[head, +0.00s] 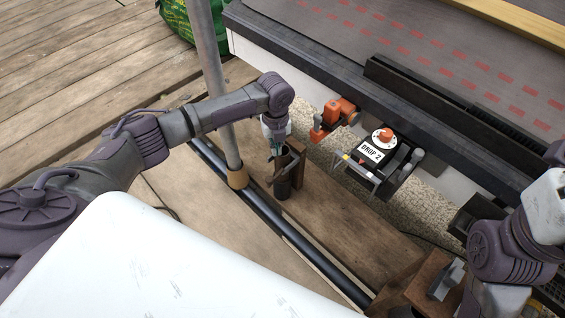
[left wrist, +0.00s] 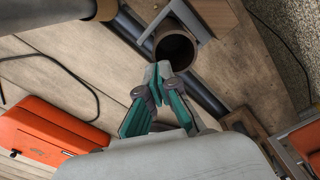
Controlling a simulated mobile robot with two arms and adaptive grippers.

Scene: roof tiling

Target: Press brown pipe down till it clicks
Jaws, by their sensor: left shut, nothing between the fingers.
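The brown pipe (head: 283,189) is a short, dark, upright tube beside a wooden block with a metal bracket, on the wooden deck. Its round open mouth (left wrist: 175,48) faces the camera in the left wrist view. My left gripper (head: 274,155) is shut and empty, with its green-padded fingertips (left wrist: 158,70) close to the pipe's rim. I cannot tell whether they touch it. The pipe's lower end is partly hidden. Parts of my right arm show at the right edge of the head view, but its fingers do not show.
A grey pole (head: 207,70) stands left of the pipe, near a long black pipe (head: 325,268). An orange clamp (head: 332,117) and a device labelled "DROP 2" (head: 371,152) sit by the roof edge. An orange case (left wrist: 45,130) shows in the left wrist view.

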